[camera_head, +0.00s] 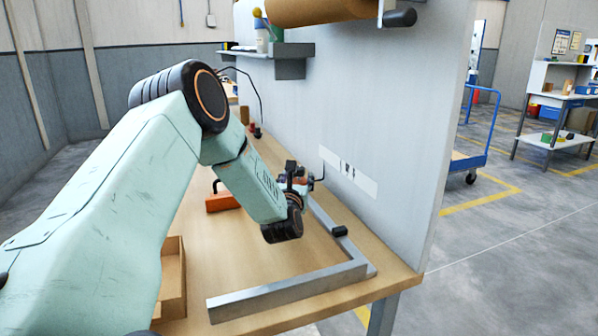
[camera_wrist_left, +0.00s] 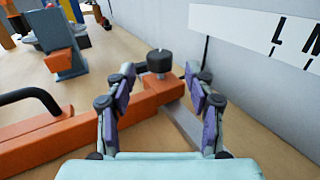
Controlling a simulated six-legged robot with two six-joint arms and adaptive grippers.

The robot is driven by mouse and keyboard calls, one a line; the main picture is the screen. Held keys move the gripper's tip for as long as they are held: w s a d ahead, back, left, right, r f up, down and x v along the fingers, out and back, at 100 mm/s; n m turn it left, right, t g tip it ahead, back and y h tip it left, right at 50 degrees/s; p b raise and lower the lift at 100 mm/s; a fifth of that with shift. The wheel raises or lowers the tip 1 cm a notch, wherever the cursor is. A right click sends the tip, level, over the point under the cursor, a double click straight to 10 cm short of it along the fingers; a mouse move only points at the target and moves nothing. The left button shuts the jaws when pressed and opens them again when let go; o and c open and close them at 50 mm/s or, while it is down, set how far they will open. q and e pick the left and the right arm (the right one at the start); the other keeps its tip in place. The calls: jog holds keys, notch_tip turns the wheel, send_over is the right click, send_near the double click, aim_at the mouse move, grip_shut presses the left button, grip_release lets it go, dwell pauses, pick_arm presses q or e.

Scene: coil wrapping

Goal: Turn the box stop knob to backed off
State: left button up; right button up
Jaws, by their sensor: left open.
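The black round knob (camera_wrist_left: 160,61) stands on the end of an orange bar (camera_wrist_left: 150,97) in the left wrist view. My left gripper (camera_wrist_left: 160,74) is open, with one finger on each side of the knob and gaps between them. I cannot tell how deep the knob lies between the fingertips. In the head view my left gripper (camera_head: 300,180) is small and partly hidden by its own wrist, over the bench near the grey panel. Part of the orange piece (camera_head: 222,202) shows left of my arm. My right gripper is not in view.
A metal L-shaped rail (camera_head: 285,291) with a black block (camera_head: 340,231) lies on the wooden bench. A white lettered strip (camera_head: 348,173) is on the grey panel close behind my gripper. A black handle (camera_wrist_left: 30,96) rises from the orange part. An open cardboard box (camera_head: 173,275) stands front left.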

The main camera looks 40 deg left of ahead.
aim_at(302, 173)
pick_arm(q)
jog(key=shift+b+x, duration=0.3)
jog(key=shift+x, duration=2.35)
grip_shut()
jog(key=shift+f+n+g+y+b, duration=0.1)
jog(key=shift+n+g+y+b, duration=0.5)
jog(key=shift+b, duration=0.45)
jog(key=n+g+y+b, duration=0.3)
jog(key=b, duration=0.2)
jog(key=shift+g+y, duration=0.4)
jog(key=shift+n+g+y+b, duration=1.1)
jog(key=shift+n+g+b, duration=0.65)
jog(key=shift+g, duration=0.65)
